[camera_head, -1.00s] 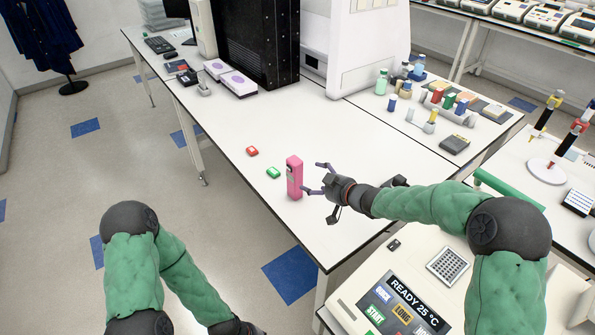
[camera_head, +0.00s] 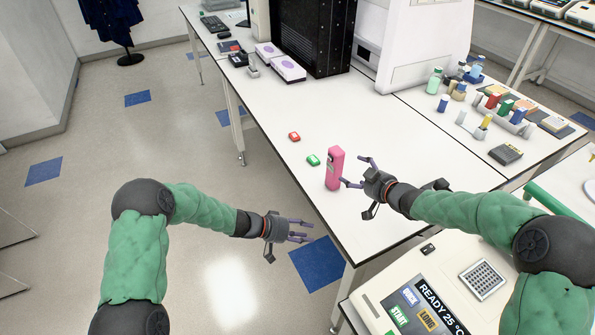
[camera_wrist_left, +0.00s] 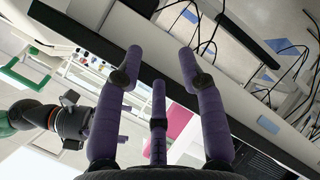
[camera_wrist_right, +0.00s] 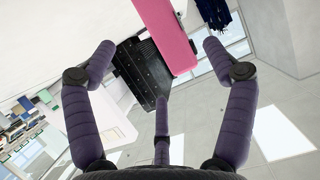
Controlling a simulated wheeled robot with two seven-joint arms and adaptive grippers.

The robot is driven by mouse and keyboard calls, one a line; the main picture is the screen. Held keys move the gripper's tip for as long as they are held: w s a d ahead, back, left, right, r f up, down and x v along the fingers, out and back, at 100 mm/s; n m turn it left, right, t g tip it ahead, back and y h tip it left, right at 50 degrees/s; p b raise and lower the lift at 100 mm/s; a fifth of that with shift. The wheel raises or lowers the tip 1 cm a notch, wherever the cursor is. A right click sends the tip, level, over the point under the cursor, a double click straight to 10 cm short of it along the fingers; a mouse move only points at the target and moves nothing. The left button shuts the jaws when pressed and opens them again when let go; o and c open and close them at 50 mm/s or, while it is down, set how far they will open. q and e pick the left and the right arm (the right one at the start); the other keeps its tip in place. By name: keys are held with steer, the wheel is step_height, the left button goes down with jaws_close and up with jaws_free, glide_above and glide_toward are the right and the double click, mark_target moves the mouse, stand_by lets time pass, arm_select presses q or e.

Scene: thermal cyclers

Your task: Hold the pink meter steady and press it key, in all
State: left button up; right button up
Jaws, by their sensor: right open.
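The pink meter (camera_head: 334,170) stands upright on the white table near its front edge, and also shows in the right wrist view (camera_wrist_right: 166,34) and partly behind the fingers in the left wrist view (camera_wrist_left: 177,122). My right gripper (camera_head: 356,171) is open beside the meter on its right, fingers pointing toward it; I cannot tell whether a finger touches it. My left gripper (camera_head: 304,230) is open and empty, off the table's front edge, to the lower left of the meter. In the left wrist view its fingers (camera_wrist_left: 160,60) are spread.
A red block (camera_head: 294,137) and a green block (camera_head: 313,160) lie left of the meter. Bottles and a rack (camera_head: 505,115) stand at the right back. A cycler (camera_head: 425,290) with a screen is at the front right. The table (camera_head: 390,125) behind the meter is clear.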

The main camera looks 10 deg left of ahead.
mark_target(342, 167)
arm_select(q)
steer(key=w+a+r+m+t+h, duration=0.1)
steer(key=w+a+r+t, duration=0.1)
steer(key=w+r, duration=0.3)
steer(key=w+a+r+m+t+h, duration=0.1)
steer(key=w+r+t, duration=0.3)
steer(key=r, duration=0.8)
steer(key=shift+w+a+t+h, duration=0.3)
steer(key=shift+w+a+h, duration=0.15)
steer(key=shift+w, duration=0.35)
arm_select(e)
steer(key=x, duration=1)
steer(key=shift+w+a+f, duration=0.25)
steer(key=c, duration=1.4)
arm_select(q)
jaws_close()
